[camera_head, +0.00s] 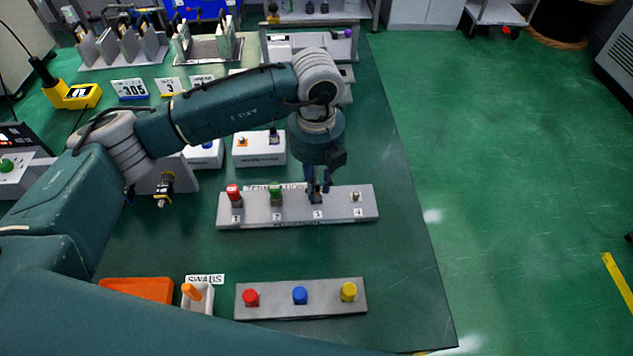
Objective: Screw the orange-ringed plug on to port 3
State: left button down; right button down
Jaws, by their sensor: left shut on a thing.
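The grey port strip (298,218) lies across the middle of the table, with ports numbered 1 to 4. A red plug (234,195) stands on port 1 and a green plug (275,194) on port 2. Port 4 (355,196) shows a small pale connector with no plug on it. My left gripper (318,190) points straight down over port 3 and is shut on a small plug at the port. The fingers hide most of this plug and the port. I cannot make out an orange ring or whether the threads are engaged. My right gripper is not in view.
In front is a grey panel with red (251,298), blue (300,296) and yellow (348,291) knobs. An orange tray (138,290) and a swab box (198,301) stand to its left. A white box (259,149) stands behind the strip. The table is clear to the right.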

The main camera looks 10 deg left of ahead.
pick_arm(q)
jog(key=shift+f+b, duration=0.35)
jog(key=shift+f, duration=0.15)
jog(key=c, duration=1.5)
grip_release()
jog(key=shift+r, duration=0.1)
notch_tip(320, 180, up, 12)
jog(key=shift+f, duration=0.1)
